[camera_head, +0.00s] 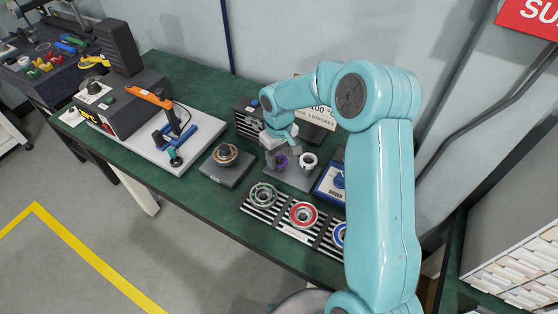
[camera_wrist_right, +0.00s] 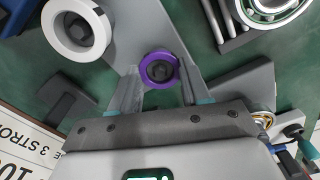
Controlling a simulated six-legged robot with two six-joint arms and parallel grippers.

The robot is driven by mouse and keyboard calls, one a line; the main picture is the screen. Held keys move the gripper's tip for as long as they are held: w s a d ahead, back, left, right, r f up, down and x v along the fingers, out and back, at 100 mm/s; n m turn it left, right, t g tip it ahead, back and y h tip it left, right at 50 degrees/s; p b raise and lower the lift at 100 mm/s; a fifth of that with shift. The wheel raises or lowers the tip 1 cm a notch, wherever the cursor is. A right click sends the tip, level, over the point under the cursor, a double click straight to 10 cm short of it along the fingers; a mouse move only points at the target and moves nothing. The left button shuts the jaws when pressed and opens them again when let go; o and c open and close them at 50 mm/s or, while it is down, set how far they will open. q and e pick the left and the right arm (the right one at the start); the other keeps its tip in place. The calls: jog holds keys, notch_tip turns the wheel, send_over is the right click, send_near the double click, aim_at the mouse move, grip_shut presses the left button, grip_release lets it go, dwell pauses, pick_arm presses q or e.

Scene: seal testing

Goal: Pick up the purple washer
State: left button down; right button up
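The purple washer (camera_wrist_right: 160,68) is a small ring around a dark round post on a grey plate (camera_head: 293,180). In the head view the purple washer (camera_head: 281,161) shows partly, just below my right gripper (camera_head: 278,152). In the right wrist view the fingers of my right gripper (camera_wrist_right: 158,76) are spread, one on each side of the washer. I see no clear contact between fingers and washer. My left gripper is in neither view.
A white ring (camera_wrist_right: 76,28) sits on the same plate, also visible in the head view (camera_head: 309,160). A striped rack (camera_head: 282,228) with several rings lies in front. A grey block with a brown round part (camera_head: 226,155) stands left. A sign stands behind.

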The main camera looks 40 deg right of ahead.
notch_tip(320, 180, up, 20)
jog(key=p, duration=0.1)
jog(key=shift+w+r, duration=0.2)
jog(key=shift+w, duration=0.1)
dwell(0.4)
jog(key=shift+w+d+f, duration=0.1)
jog(key=shift+w, duration=0.05)
